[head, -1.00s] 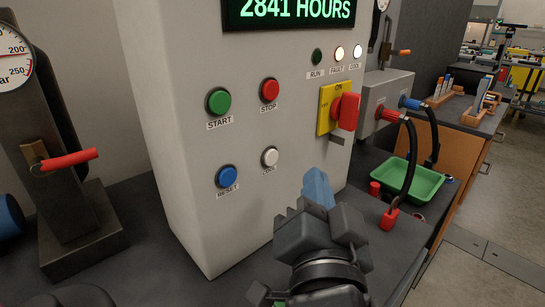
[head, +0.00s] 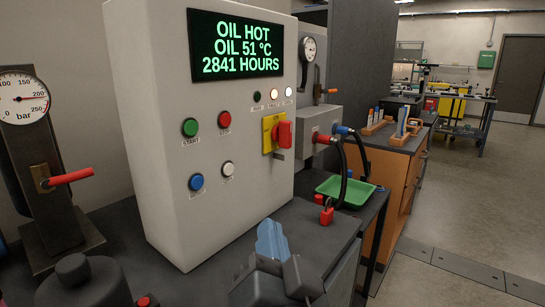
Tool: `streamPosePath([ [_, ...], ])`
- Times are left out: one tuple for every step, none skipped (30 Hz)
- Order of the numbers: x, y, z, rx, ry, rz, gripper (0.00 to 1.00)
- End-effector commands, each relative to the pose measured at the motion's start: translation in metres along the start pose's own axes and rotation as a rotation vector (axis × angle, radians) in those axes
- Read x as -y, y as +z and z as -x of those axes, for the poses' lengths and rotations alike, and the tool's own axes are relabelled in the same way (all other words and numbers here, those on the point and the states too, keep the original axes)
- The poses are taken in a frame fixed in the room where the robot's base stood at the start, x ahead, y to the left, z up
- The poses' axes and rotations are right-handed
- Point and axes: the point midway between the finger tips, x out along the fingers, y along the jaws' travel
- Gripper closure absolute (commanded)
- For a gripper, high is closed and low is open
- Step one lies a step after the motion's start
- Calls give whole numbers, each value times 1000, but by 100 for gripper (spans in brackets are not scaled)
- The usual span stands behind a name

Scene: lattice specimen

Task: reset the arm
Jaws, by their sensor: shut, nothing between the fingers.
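My gripper (head: 271,243) is in the lower middle of the head view, low in front of the control cabinet's right side. Its blue fingers are shut together with nothing between them and point upward. It appears apart from the grey control cabinet (head: 160,150), though the exact gap is hard to tell. The rest of my arm runs out of view at the bottom.
The cabinet's display (head: 237,46) reads OIL HOT, OIL 51 °C, 2841 HOURS. A red switch handle (head: 285,134) juts out. A green tray (head: 345,191), hoses (head: 343,165) and a gauge stand (head: 45,190) flank the cabinet. Open floor (head: 470,225) lies right.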

Motion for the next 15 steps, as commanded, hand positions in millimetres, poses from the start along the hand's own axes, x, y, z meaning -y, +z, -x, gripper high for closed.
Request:
streamPosePath([
  [-6,2,3,7,4,10,100],
  [-8,3,4,10,4,16,100],
  [-12,5,6,15,5,24,100],
  [-14,6,8,20,5,31,100],
  [-17,8,9,24,6,36,100],
  [-20,9,11,29,6,43,100],
  [-24,11,13,34,7,51,100],
  [-27,12,15,38,7,59,100],
  [-32,14,18,44,8,69,100],
  [-36,16,20,51,10,77,100],
  [-39,18,23,57,10,86,100],
  [-45,20,27,65,10,98,100],
  [-49,22,30,72,12,108,100],
  [-54,24,34,79,13,119,100],
  [-61,27,38,88,14,132,100],
])
